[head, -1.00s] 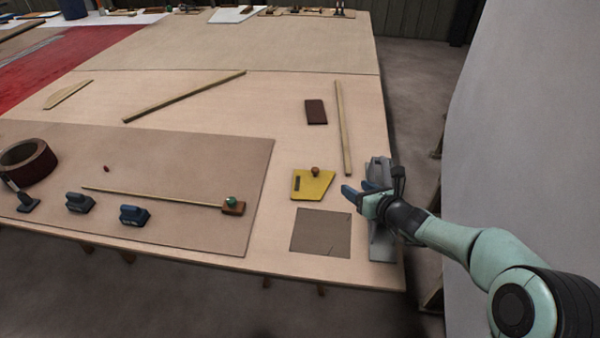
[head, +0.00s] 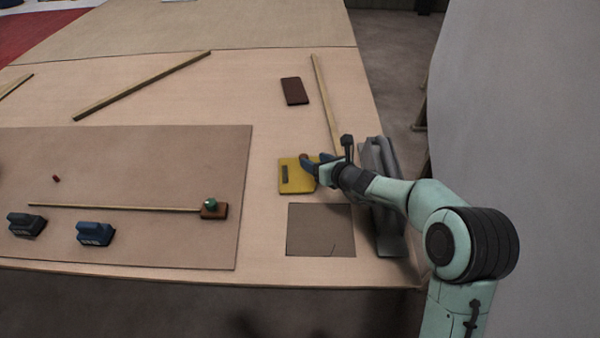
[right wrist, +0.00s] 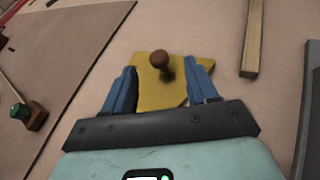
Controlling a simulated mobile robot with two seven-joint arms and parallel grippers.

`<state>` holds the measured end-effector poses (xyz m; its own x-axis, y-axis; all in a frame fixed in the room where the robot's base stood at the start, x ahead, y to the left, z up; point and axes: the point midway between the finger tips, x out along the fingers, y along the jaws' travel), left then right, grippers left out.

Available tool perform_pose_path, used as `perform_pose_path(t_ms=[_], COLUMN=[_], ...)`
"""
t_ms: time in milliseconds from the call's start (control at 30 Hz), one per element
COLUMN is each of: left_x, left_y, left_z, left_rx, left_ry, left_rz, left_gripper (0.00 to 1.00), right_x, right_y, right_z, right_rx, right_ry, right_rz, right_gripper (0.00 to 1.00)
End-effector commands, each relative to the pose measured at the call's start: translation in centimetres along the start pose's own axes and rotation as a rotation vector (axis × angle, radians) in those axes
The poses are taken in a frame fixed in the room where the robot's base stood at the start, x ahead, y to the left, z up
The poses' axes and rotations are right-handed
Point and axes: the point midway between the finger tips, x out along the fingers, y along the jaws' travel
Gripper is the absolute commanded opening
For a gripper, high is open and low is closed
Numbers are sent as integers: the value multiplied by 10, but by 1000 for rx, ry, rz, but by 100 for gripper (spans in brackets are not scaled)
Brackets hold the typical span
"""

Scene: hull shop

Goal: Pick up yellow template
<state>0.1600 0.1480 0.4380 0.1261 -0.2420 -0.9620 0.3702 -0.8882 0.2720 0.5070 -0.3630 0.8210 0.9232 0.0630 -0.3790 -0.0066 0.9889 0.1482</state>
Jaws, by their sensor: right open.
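The yellow template (head: 292,184) lies flat on the table, just behind a dark square panel. It has a brown round knob, which shows clearly in the right wrist view on the template (right wrist: 150,92). My right gripper (head: 312,162) is open above the template's right side and hides part of it. In the right wrist view the blue fingers of the right gripper (right wrist: 160,88) stand apart, one on each side of the template, with the knob (right wrist: 160,60) between and beyond them. I cannot tell the height above it. My left gripper is not in view.
A dark square panel (head: 320,230) lies in front of the template. A grey metal piece (head: 390,215) stands at the table's right edge, beside my arm. A wood strip (head: 325,100) and a dark red block (head: 294,91) lie behind. A stick with a green knob (head: 211,204) lies left.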

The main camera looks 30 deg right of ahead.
Motion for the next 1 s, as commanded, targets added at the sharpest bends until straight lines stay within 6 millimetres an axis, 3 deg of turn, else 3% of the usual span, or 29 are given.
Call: perform_pose_path(t_ms=[300,600,633,800,1000], left_x=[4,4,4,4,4], left_y=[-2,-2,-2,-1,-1], left_z=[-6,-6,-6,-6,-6], left_rx=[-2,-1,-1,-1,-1], left_ry=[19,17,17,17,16], left_rz=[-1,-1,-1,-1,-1], left_gripper=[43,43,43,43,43], right_x=[44,50,50,50,49], right_y=[3,2,2,2,2], right_z=[-5,-4,-4,-4,-4], right_rx=[-1,0,0,0,0], right_ry=[0,-1,-1,-1,-1], right_rz=[2,1,1,1,1], right_gripper=[58,58,54,0,0])
